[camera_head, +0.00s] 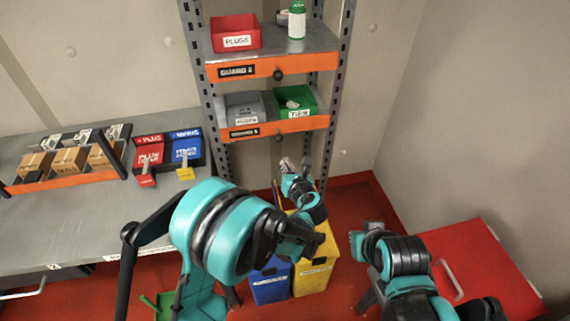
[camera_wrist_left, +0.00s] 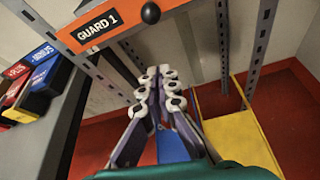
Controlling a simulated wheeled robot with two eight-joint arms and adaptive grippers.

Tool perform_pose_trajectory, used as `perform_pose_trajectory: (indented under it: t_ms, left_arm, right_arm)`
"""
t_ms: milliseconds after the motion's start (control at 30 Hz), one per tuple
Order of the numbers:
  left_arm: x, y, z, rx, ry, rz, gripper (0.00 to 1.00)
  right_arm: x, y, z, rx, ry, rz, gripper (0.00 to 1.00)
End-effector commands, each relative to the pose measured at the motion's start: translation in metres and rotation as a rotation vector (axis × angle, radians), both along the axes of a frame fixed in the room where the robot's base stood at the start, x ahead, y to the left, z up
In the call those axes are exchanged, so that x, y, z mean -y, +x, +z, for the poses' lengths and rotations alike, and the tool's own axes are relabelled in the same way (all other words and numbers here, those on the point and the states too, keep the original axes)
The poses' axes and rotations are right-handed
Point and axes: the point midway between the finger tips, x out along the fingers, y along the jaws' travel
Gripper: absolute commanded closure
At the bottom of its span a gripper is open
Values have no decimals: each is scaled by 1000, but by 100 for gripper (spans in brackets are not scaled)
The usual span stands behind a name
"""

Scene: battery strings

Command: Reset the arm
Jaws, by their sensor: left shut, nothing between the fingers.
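My left gripper (camera_head: 286,163) is in front of the steel rack, below its lower shelf, with my teal and black left arm reaching up to it. In the left wrist view its two fingers (camera_wrist_left: 166,70) are together at the tips with nothing held between them. They are in the air below the orange GUARD 1 shelf front (camera_wrist_left: 98,24), apart from it. My right arm (camera_head: 400,260) is bent at the lower right, and its gripper does not show.
The rack holds red (camera_head: 236,35), grey (camera_head: 245,107) and green (camera_head: 295,102) bins. Blue (camera_head: 270,282) and yellow (camera_head: 315,272) bins stand on the floor below. A grey bench (camera_head: 60,225) is at left, a red cabinet (camera_head: 485,265) at right.

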Motion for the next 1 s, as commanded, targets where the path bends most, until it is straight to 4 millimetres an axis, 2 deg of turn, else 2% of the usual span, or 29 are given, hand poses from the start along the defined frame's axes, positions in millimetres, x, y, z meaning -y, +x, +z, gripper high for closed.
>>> perform_pose_trajectory:
  t_ms: [267,367,467,567,700,900,1000]
  left_arm:
    - [-4,-1,2,-2,-21,12,100]
    - [-20,-5,12,-3,-129,70,100]
    - [-50,-17,29,-2,-343,188,100]
    - [-86,-40,46,8,-624,360,100]
    - [-129,-81,65,43,-1020,628,100]
    - [-173,-154,78,137,-1560,1049,100]
    - [-186,-193,80,202,-1816,1277,100]
  right_arm:
    - [0,0,0,0,0,0,100]
    - [0,0,0,0,0,0,100]
    - [0,0,0,0,0,0,100]
    - [0,0,0,0,0,0,100]
    - [0,0,0,0,0,0,100]
    - [0,0,0,0,0,0,100]
    - [0,0,0,0,0,0,100]
